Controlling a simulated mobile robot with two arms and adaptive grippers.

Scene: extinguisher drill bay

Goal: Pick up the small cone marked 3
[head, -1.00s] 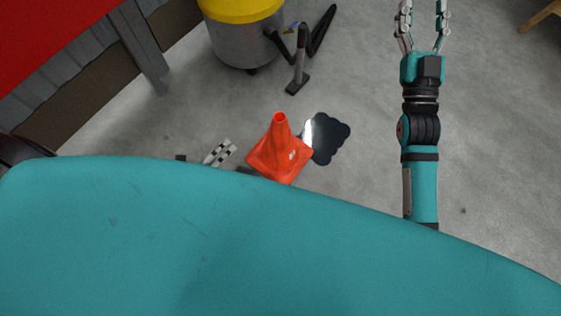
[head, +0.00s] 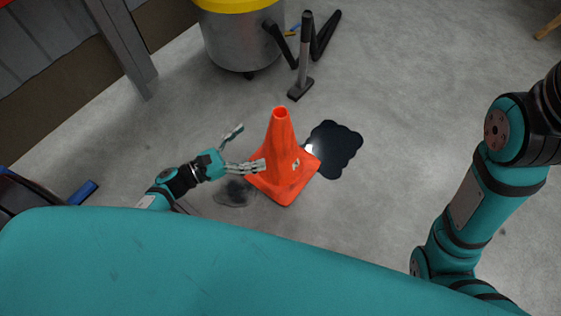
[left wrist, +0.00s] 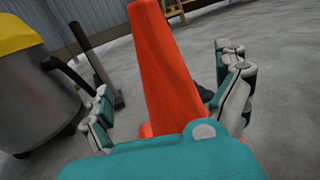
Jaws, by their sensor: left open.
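One orange cone (head: 281,145) stands upright on the floor, with a small pale mark on its square base that is too small to read. My left gripper (head: 250,147) is open just left of the cone, its fingers pointing toward it. In the left wrist view the cone (left wrist: 165,70) rises between the two spread fingers, beyond the palm. I cannot tell whether a finger touches it. My right arm shows at the right of the head view, but its gripper is out of the picture.
A dark puddle (head: 335,148) lies right behind the cone. A grey drum vacuum with a yellow top (head: 240,42) and a black hose and floor nozzle (head: 301,86) stand farther back. A grey post (head: 127,50) is at the upper left. The floor right of the puddle is clear.

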